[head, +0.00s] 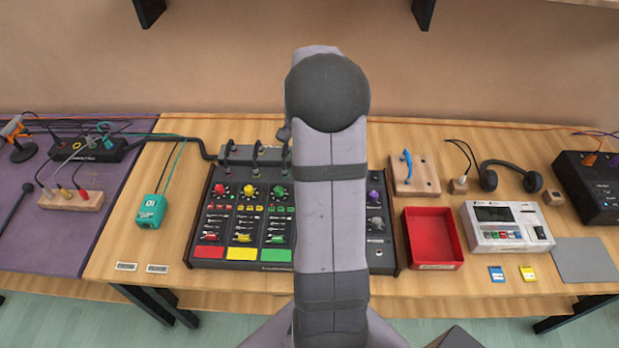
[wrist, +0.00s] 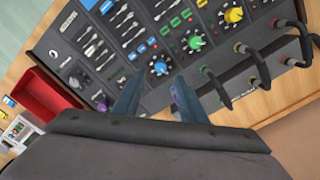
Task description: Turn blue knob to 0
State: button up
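The blue knob (wrist: 158,67) sits on the black mixer panel (wrist: 120,20) in the wrist view, just past my gripper's fingertips and roughly centred between them. Its pointer and the number it points at are too small to read. My gripper (wrist: 157,86) is open, with its two dark blue fingers apart on either side of the knob's line. No contact with the knob shows. In the head view my arm covers the middle of the mixer (head: 201,225), so the blue knob and my gripper are hidden there.
A green knob (wrist: 195,41) and a yellow knob (wrist: 233,14) stand beside the blue one. Cables with plugs (wrist: 258,68) rise along the mixer's back edge. A red tray (head: 433,238) lies right of the mixer, near a white device (head: 507,227).

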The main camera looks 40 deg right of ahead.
jog(key=shift+w+f+p, duration=0.1)
jog(key=shift+f+p, duration=0.75)
jog(key=shift+f, duration=2.85)
grip_shut()
